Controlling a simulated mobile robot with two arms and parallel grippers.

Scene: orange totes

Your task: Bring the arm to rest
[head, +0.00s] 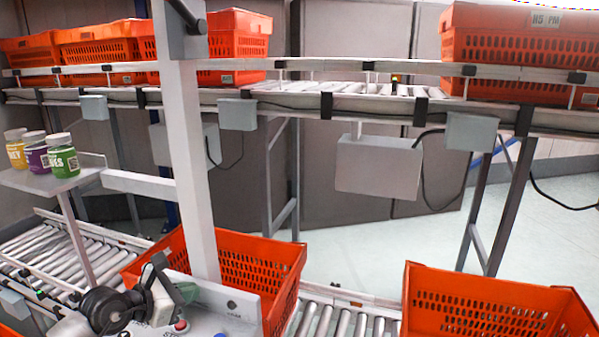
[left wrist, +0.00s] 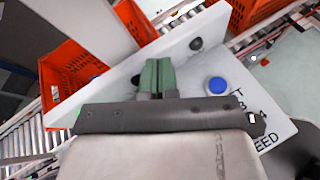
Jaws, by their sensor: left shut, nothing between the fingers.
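My left gripper (head: 186,291) is low in the head view, left of centre, beside the grey post and in front of an orange tote (head: 285,275). In the left wrist view its green fingers (left wrist: 158,76) are together and hold nothing. They are over a pale panel (left wrist: 275,105) that carries a blue button (left wrist: 217,86) and partly cut-off lettering. I cannot tell whether the fingertips touch the panel. My right gripper is not in view.
Another orange tote (head: 490,290) stands at the lower right. A roller conveyor (head: 340,320) runs between the totes. Yellow, purple and green-labelled jars (head: 62,157) stand on a small shelf (head: 35,180) at left. More totes (head: 105,50) sit on the raised conveyor behind.

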